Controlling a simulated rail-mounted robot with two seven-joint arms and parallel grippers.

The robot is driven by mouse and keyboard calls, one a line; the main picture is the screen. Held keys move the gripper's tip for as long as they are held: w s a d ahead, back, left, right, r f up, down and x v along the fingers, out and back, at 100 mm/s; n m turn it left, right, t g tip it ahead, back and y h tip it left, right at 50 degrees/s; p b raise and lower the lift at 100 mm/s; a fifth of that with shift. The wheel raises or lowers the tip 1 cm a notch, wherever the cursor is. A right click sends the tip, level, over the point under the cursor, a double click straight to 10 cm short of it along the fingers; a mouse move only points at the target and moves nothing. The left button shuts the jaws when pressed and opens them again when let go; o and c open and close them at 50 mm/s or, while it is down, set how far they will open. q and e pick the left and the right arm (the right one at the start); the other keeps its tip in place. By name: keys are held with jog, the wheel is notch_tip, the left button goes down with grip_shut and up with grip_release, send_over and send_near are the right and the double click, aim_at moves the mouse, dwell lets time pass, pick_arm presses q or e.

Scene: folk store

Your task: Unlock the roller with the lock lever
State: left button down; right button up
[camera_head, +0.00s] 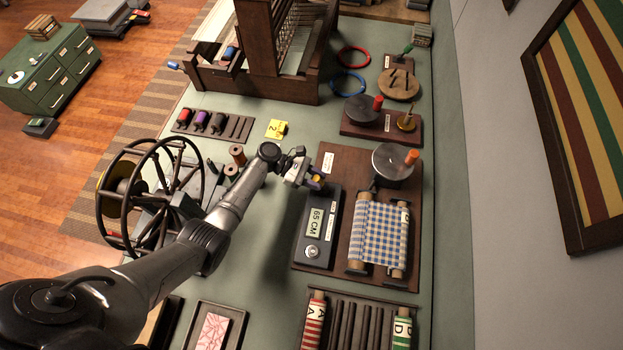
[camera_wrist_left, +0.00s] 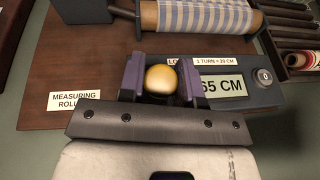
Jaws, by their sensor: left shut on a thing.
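The measuring roller (camera_head: 380,232) holds blue-and-white checked cloth on a brown board (camera_head: 334,160) and has a dark crank disc (camera_head: 393,162) with an orange knob. The roller's cloth also shows at the top of the left wrist view (camera_wrist_left: 205,16). The lock lever's yellow ball knob (camera_wrist_left: 161,79) sits between the purple fingers of my left gripper (camera_wrist_left: 161,86). My left gripper (camera_head: 314,182) is shut on this knob, at the upper end of the counter box (camera_head: 318,258). The lever's shaft is hidden. My right gripper is not in view.
A rack with striped cloth rolls (camera_head: 313,318) stands in front. A spoked wheel (camera_head: 150,190) stands left, near my left arm. Green table surface is clear left of the box.

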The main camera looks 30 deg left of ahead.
pick_arm(q)
jog(key=c, duration=0.8)
grip_release()
jog(key=v, duration=0.7)
jog(key=shift+a, duration=0.25)
dwell(0.3)
